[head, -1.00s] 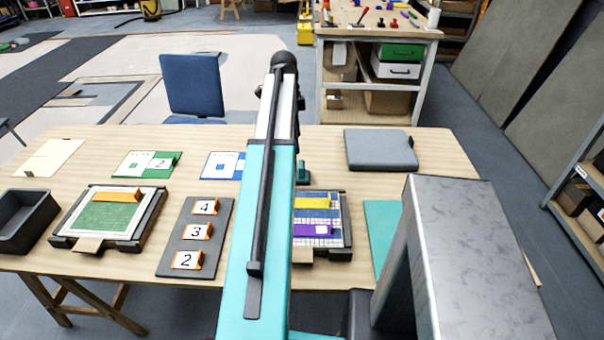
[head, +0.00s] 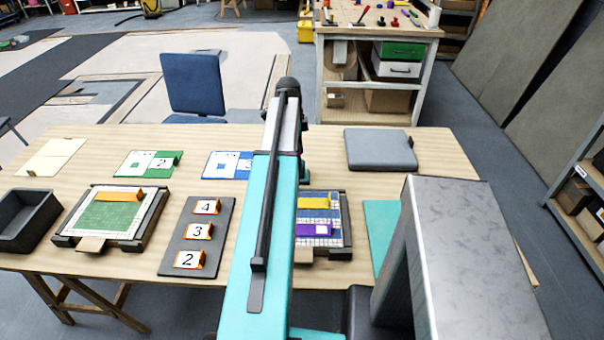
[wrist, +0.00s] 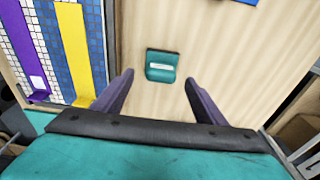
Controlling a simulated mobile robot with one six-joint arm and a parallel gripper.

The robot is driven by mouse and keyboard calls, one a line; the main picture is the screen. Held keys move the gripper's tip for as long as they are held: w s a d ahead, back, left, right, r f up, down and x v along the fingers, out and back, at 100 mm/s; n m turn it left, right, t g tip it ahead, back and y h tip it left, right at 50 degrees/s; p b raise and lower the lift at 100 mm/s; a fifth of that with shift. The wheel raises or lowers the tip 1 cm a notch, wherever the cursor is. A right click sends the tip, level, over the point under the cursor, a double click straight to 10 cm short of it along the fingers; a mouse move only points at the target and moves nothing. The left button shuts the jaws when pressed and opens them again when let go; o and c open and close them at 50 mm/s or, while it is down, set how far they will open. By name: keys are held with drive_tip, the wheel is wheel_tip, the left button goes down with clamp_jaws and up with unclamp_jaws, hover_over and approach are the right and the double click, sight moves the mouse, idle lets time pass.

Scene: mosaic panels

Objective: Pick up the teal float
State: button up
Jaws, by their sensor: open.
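The teal float (wrist: 162,66) lies on the bare wooden table in the wrist view. It is a small teal block with a pale strip on its face. My gripper (wrist: 158,82) is open, with its two dark fingers spread to either side below the float in the picture. Nothing is between the fingertips, and the float appears beyond them, apart from them. In the head view my arm hides most of the float and the gripper's fingers.
A mosaic panel with purple and yellow bars (wrist: 62,40) lies left of the float. Another panel with a green field (head: 110,216), a grey board with numbered tags (head: 197,262), a dark bin (head: 25,222) and a grey flat case (head: 380,149) are on the table (head: 440,160).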

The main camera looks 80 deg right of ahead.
drive_tip(key=shift+s+d+f+p, duration=0.1)
drive_tip(key=shift+s+f+p, duration=0.1)
drive_tip(key=shift+f+p, duration=0.4)
drive_tip(key=shift+s+d+f+p, duration=0.1)
drive_tip(key=shift+s+f+p, duration=0.1)
drive_tip(key=shift+f, duration=0.65)
drive_tip(key=shift+s+f, duration=0.1)
drive_tip(key=shift+f, duration=1)
drive_tip(key=c, duration=1.3)
drive_tip(key=shift+r, duration=0.15)
drive_tip(key=shift+r+b, duration=1.05)
drive_tip(key=shift+r, duration=3.8)
